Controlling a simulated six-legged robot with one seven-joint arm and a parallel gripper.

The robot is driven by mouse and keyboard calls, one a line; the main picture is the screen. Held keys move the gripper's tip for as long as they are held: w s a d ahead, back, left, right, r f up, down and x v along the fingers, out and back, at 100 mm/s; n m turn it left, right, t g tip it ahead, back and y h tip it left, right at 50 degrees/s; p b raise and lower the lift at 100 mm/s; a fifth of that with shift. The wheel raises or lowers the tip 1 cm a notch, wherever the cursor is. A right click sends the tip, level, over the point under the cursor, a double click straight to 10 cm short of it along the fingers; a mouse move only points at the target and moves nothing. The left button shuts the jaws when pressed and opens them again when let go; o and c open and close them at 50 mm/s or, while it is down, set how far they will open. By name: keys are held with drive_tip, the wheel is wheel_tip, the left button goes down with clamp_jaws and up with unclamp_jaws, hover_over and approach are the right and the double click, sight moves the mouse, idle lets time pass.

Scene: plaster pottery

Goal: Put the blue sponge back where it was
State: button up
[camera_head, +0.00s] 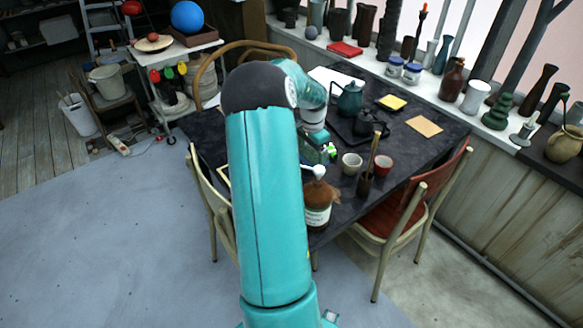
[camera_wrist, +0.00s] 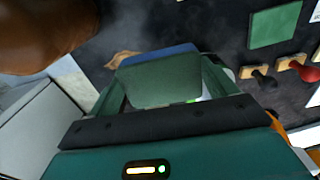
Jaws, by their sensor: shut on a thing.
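The blue sponge (camera_wrist: 158,51) is between the fingers of my gripper (camera_wrist: 162,82) in the wrist view. Its grey-green face is turned toward the camera, and a blue strip shows along its far edge. My gripper is shut on it. In the head view my gripper (camera_head: 318,154) is over the near part of the dark table (camera_head: 340,200), left of the white cup, and partly hidden by my arm. I cannot make out the sponge clearly there, nor its height above the table.
A white cup (camera_head: 352,163), a red cup (camera_head: 383,164) and a dark pot with a tall stick (camera_head: 366,186) stand to the right. A teal teapot (camera_head: 350,98), yellow pad (camera_head: 391,102) and tan sheet (camera_head: 424,126) are farther back.

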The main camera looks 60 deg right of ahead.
drive_tip(key=w+f, duration=0.6)
drive_tip(key=shift+w+d, duration=0.2)
drive_tip(key=shift+w, duration=0.15)
drive_tip(key=shift+w+f, duration=0.2)
drive_tip(key=shift+f, duration=0.8)
drive_tip(key=shift+w+f, duration=0.15)
drive_tip(key=shift+f, duration=0.8)
drive_tip(key=shift+f, duration=0.15)
drive_tip(key=o, duration=1)
drive_tip(key=shift+o, duration=0.4)
wheel_tip(320, 180, up, 12)
drive_tip(key=shift+r, duration=0.2)
drive_tip(key=shift+w+a, duration=0.1)
